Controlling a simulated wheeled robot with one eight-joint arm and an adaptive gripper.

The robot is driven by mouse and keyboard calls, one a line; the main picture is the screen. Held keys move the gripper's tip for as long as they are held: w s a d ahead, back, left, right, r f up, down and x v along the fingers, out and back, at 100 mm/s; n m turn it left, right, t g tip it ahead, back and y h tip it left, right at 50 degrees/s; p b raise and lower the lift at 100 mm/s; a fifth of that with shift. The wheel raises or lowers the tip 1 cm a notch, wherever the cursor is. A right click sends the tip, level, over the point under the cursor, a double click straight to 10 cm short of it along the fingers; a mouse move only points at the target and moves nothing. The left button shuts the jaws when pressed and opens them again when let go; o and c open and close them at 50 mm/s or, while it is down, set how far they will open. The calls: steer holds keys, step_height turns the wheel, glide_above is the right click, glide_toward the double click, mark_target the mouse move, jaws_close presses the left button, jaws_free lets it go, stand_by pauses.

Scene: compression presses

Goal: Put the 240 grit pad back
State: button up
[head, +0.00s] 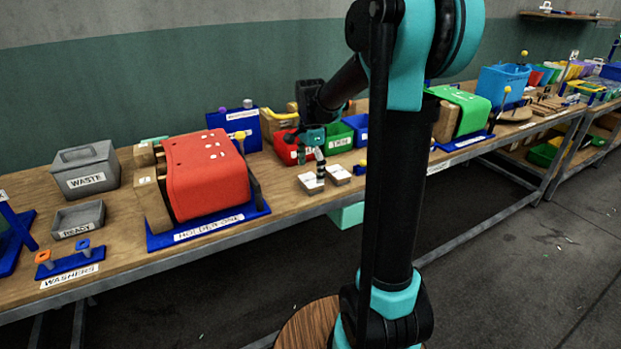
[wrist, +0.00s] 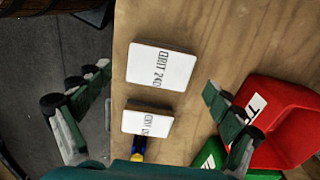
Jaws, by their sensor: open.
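The 240 grit pad (wrist: 161,67) is a white-topped block lettered "GRIT 240", flat on the wooden bench near its front edge. In the head view it appears to be the left pad (head: 311,184) of two. A second, similar pad (wrist: 147,122) lies beside it, apart; its number is hard to read. My gripper (wrist: 160,88) is open and empty, its fingers spread on either side of the pads in the wrist view. In the head view my gripper (head: 312,158) hangs above and just behind the pads. Its height above them is hard to tell.
A red bin (wrist: 277,118) and a green bin (wrist: 210,155) stand close to my right finger in the wrist view. The red press (head: 205,175) stands left of the pads, the green press (head: 465,110) farther right.

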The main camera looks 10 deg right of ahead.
mark_target(310, 180)
step_height(310, 180, up, 8)
steer(key=s+d+f+n+t, duration=0.2)
steer(key=s+f+n, duration=0.5)
steer(key=s+f, duration=0.2)
steer(key=s+d+f+n+t, duration=0.2)
steer(key=s+f+n, duration=0.5)
steer(key=s, duration=0.6)
step_height(310, 180, down, 2)
steer(key=shift+f, duration=0.1)
